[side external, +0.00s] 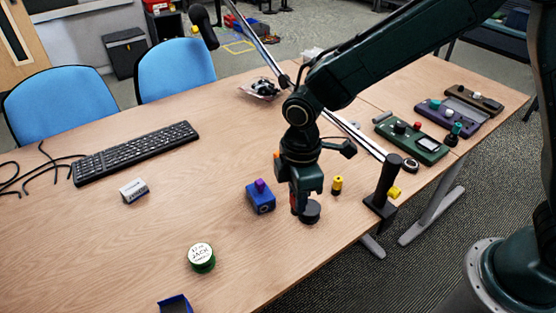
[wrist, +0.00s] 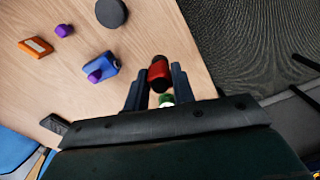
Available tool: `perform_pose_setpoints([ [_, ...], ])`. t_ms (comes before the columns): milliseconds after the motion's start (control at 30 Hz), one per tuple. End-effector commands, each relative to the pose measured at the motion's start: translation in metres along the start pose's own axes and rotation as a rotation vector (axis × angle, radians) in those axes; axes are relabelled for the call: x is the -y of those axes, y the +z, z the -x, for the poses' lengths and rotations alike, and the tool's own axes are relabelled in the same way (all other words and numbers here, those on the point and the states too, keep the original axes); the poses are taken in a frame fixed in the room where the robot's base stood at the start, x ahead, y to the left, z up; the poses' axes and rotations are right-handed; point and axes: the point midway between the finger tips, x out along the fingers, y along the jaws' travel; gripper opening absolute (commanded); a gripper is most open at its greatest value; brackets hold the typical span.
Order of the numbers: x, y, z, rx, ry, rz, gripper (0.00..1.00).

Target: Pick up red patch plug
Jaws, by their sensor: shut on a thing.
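The red patch plug (wrist: 159,70) sits between the two fingers of my gripper (wrist: 157,84) in the wrist view. It is a red cylinder with a dark end. My gripper is shut on it. In the side external view my gripper (side external: 299,205) points down over the table near its front edge. Only a sliver of red shows at the fingers there. I cannot tell whether the plug touches the table.
A dark round disc (side external: 311,212) lies right beside my gripper. A blue block (side external: 261,203) with a purple plug (side external: 260,185) stands to the left, and a yellow plug (side external: 337,185) to the right. A green tin (side external: 201,258) lies front left.

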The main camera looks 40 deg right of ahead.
Motion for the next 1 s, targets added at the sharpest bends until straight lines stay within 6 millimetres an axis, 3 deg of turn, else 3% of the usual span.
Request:
perform_pose_setpoints([
  [100, 0.000, 0.000, 0.018, -0.003, 0.002, 0.000, 0.02],
  [333, 0.000, 0.000, 0.036, -0.001, 0.001, 0.000, 0.02],
  [1000, -0.001, 0.000, 0.039, 0.000, 0.000, 0.000, 0.02],
])
